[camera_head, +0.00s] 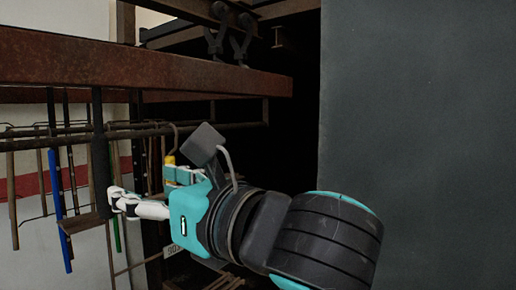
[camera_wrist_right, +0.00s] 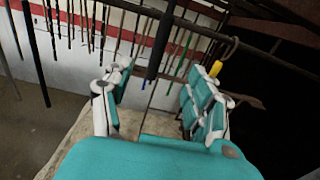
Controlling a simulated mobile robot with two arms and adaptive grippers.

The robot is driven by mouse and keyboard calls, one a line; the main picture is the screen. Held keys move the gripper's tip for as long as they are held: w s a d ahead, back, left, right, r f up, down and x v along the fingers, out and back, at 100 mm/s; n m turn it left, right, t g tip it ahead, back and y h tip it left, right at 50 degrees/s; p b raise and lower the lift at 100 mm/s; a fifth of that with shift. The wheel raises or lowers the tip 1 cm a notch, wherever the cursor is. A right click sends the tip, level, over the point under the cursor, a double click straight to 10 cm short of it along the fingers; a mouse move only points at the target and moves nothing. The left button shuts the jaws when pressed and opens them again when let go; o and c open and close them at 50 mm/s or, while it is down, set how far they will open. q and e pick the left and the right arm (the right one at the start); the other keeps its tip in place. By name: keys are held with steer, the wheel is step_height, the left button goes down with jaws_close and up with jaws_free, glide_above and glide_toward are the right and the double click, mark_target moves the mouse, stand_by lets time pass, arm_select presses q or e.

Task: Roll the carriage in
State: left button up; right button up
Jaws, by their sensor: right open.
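A rusty beam (camera_head: 150,72) crosses the head view, with a thinner dark rail (camera_head: 60,137) below it. Hangers and rods hang from the rail. One hanging rod has a thick black grip (camera_head: 99,165); a black grip also shows in the wrist view (camera_wrist_right: 160,42). I cannot tell which part is the carriage. My right gripper (camera_head: 146,187) is open, with its fingers pointing left beside the black grip. In the wrist view (camera_wrist_right: 160,82) its fingers are spread, with the grip beyond and between them. I cannot tell whether a finger touches it. My left gripper is not in view.
A large dark grey panel (camera_head: 420,120) fills the right side. Dark clamps (camera_head: 240,38) hang above the beam. A blue rod (camera_head: 58,210) and several other rods hang at left. A yellow piece (camera_wrist_right: 215,68) hangs near the right gripper's fingers.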

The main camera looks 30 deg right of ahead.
mark_target(106, 174)
steer(key=p+x, duration=0.2)
steer(key=x, duration=0.7)
steer(key=shift+w, duration=0.2)
steer(key=shift+w+a, duration=0.2)
steer(key=shift+w, duration=0.15)
steer(key=shift+w+a+f, duration=0.1)
steer(key=shift+w, duration=0.15)
steer(key=shift+b+x, duration=0.4)
steer(key=shift+x, duration=0.65)
jaws_close()
